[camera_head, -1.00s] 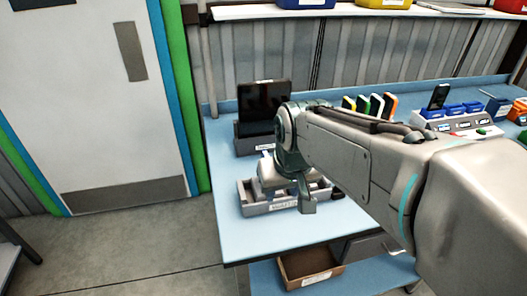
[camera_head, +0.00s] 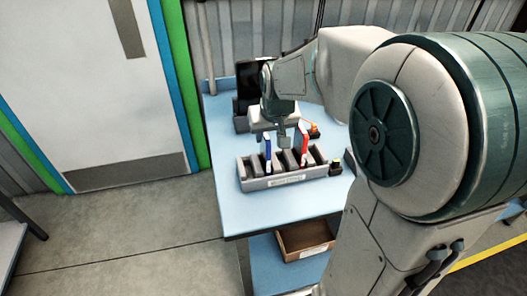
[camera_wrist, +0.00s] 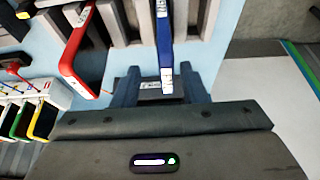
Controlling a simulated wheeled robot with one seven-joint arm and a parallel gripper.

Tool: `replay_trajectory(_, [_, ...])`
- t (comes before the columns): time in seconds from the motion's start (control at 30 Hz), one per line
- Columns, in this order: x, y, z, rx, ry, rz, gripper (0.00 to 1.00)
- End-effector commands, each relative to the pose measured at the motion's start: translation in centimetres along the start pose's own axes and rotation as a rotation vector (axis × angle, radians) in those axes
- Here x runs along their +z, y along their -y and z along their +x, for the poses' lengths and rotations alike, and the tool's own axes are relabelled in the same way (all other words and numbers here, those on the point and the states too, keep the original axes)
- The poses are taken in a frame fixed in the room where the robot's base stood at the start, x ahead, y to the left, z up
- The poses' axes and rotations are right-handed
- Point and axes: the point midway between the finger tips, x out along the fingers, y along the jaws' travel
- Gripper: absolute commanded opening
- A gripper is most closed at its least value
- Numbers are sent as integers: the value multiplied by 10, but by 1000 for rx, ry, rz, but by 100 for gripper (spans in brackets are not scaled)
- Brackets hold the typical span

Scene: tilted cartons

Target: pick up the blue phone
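The blue phone (camera_head: 267,152) stands upright in the left part of a grey slotted rack (camera_head: 280,183) on the blue table. In the wrist view the blue phone (camera_wrist: 164,45) runs down from the top edge, its near end lying in the picture between my two dark fingers. My gripper (camera_head: 275,139) points down at the rack, close to the top of the blue phone. Its fingers (camera_wrist: 160,85) are apart, with nothing clasped. I cannot tell exactly how high they are relative to the phone.
A red phone (camera_head: 304,148) stands in the same rack to the right; it also shows in the wrist view (camera_wrist: 78,48). A dark tablet (camera_head: 245,78) stands behind my gripper. A small dark item (camera_head: 335,167) lies right of the rack. An open brown box (camera_head: 305,239) sits below.

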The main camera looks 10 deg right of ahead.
Motion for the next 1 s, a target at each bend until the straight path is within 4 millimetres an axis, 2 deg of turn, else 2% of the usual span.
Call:
replay_trajectory(0.4, [-2, 7, 46, 0, 3, 1, 39])
replay_trajectory(0.7, [-2, 7, 50, 0, 1, 1, 39])
replay_trajectory(0.83, [-2, 7, 50, 0, 1, 1, 3])
replay_trajectory(0.87, [-2, 7, 50, 0, 1, 1, 0])
replay_trajectory(1.0, [-2, 7, 50, 0, 0, 1, 0])
